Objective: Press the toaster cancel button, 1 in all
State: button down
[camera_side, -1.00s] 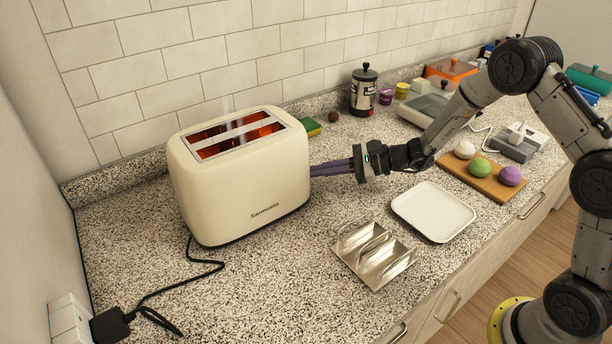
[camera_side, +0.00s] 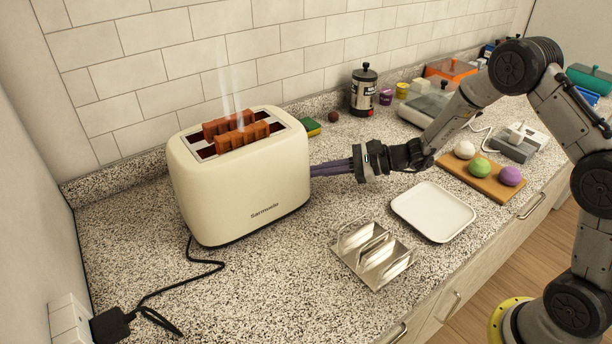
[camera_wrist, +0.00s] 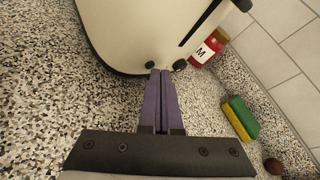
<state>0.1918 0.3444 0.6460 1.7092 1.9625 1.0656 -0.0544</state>
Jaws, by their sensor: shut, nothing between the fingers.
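A cream toaster (camera_side: 245,190) stands upright on the counter at the left, with two browned waffle-like slices (camera_side: 236,131) standing up out of its slots and steam rising. My gripper (camera_side: 314,169) is shut and empty, its purple fingertips against or very near the toaster's right end. In the wrist view the shut fingers (camera_wrist: 161,74) reach the low part of the toaster's end (camera_wrist: 135,30), between two small dark round knobs or buttons (camera_wrist: 180,65). Whatever lies right under the fingertips is hidden. The cancel button cannot be told apart. The toaster's lever (camera_wrist: 242,5) shows at the top.
A metal toast rack (camera_side: 373,252) and a white plate (camera_side: 433,211) lie in front of my gripper. A board (camera_side: 484,182) with coloured balls is to the right. A sponge (camera_side: 312,127) and French press (camera_side: 364,90) stand behind. A black cord (camera_side: 165,290) runs at the left.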

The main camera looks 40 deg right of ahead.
jog(key=shift+d, duration=0.5)
jog(key=shift+d, duration=2.5)
